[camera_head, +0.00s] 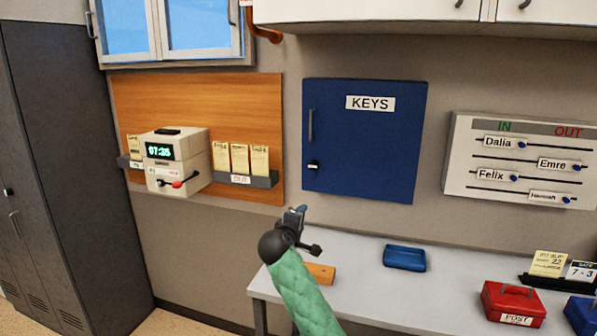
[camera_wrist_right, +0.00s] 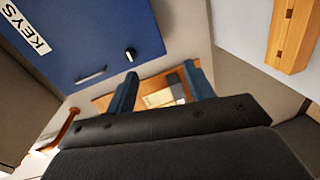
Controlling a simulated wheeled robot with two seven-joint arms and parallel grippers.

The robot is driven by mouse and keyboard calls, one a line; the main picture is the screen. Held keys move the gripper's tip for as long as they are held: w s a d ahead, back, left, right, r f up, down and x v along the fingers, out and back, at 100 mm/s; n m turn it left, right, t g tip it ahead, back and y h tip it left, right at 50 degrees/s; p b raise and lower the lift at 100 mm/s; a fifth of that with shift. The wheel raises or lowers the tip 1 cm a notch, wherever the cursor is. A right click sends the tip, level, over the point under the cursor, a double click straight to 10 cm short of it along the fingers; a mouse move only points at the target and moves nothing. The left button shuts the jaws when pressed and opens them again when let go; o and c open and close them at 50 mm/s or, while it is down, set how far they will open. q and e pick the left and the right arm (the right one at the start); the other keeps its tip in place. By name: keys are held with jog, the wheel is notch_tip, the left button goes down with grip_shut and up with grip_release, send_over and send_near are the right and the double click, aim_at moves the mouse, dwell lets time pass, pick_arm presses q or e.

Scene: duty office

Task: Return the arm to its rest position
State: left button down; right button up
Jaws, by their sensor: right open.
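My right arm, in a green sleeve, reaches up from the bottom centre of the head view. Its right gripper (camera_head: 297,217) is in front of the wall, below the blue key cabinet (camera_head: 365,142) and over the left end of the desk (camera_head: 365,250). In the right wrist view the two blue fingers of this gripper (camera_wrist_right: 162,88) stand apart with nothing held between them. The key cabinet (camera_wrist_right: 85,40) fills the upper left of that view, and its door looks shut. My left gripper is in neither view.
A wooden block (camera_head: 321,273) lies on the desk beside my forearm. A blue tray (camera_head: 404,257), a red post box (camera_head: 513,303) and a blue box (camera_head: 580,314) are further right. A time clock (camera_head: 177,160) and card racks are on the left wall board. Dark lockers (camera_head: 85,170) stand at left.

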jog(key=s+d+f+m+g+y, duration=0.1)
jog(key=s+d+f+m+g, duration=0.35)
jog(key=s+f, duration=0.75)
jog(key=s+d+f+m+g+y, duration=0.1)
jog(key=s+d+f+g+y, duration=0.1)
jog(key=s+d+f, duration=0.95)
jog(key=s+d+f+m+g+y, duration=0.15)
jog(key=s+f, duration=0.25)
jog(key=s, duration=0.7)
jog(key=s+d+f+m+g, duration=0.2)
jog(key=s+f, duration=0.1)
jog(key=s, duration=0.8)
jog(key=s+d+f+m+g+y, duration=0.15)
jog(key=s+f, duration=0.25)
jog(key=s, duration=0.7)
notch_tip(320, 180, down, 20)
jog(key=w+a+g, duration=0.1)
jog(key=w+a, duration=0.1)
jog(key=w, duration=0.1)
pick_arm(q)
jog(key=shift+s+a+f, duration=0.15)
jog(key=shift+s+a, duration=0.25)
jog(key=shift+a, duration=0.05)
pick_arm(e)
jog(key=s+f, duration=0.4)
jog(key=f, duration=0.9)
jog(key=s+f+g, duration=0.1)
jog(key=s+f, duration=0.3)
jog(key=f, duration=0.9)
jog(key=shift+s+a+f, duration=0.15)
